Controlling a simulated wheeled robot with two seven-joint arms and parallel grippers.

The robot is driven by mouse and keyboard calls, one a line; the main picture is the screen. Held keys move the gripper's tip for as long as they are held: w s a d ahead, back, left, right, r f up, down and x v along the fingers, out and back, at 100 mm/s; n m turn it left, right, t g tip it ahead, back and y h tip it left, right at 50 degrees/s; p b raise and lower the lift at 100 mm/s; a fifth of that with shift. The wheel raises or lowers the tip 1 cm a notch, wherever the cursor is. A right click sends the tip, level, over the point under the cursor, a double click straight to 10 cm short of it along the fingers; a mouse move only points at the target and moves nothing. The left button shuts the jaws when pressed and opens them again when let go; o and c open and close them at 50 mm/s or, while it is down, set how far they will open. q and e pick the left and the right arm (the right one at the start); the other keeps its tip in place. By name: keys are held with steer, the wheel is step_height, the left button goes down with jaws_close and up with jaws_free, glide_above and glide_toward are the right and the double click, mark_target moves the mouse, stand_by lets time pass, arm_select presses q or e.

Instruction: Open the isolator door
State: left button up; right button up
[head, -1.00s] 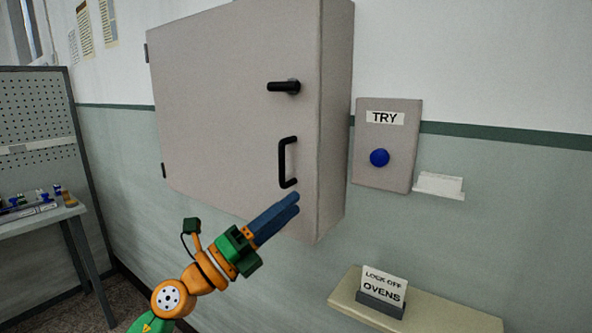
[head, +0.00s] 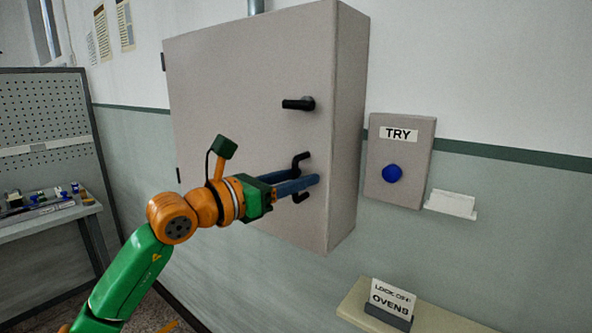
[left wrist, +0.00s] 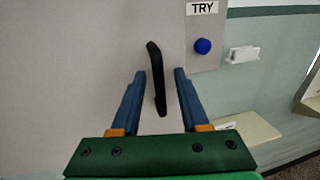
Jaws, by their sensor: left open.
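The isolator is a grey wall box whose door (head: 230,90) is shut, with hinges on its left edge. A black rotary handle (head: 299,104) points left on the door's upper right. Below it is a black pull handle (head: 301,160), partly hidden behind my left gripper (head: 316,183). My left gripper is open, its blue fingers in front of the pull handle. In the left wrist view the pull handle (left wrist: 156,78) stands between the two open fingers (left wrist: 157,82), apart from both as far as I can tell. My right gripper is not in view.
Right of the box is a TRY panel (head: 383,150) with a blue button (head: 392,173) and a small white holder (head: 451,204). Below, a shelf (head: 440,320) bears a sign reading OVENS (head: 390,298). A workbench (head: 45,217) with a pegboard stands at left.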

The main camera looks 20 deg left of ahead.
arm_select(q)
steer(key=shift+s, duration=0.1)
steer(key=shift+c, duration=0.9)
steer(key=shift+a, duration=0.1)
jaws_close()
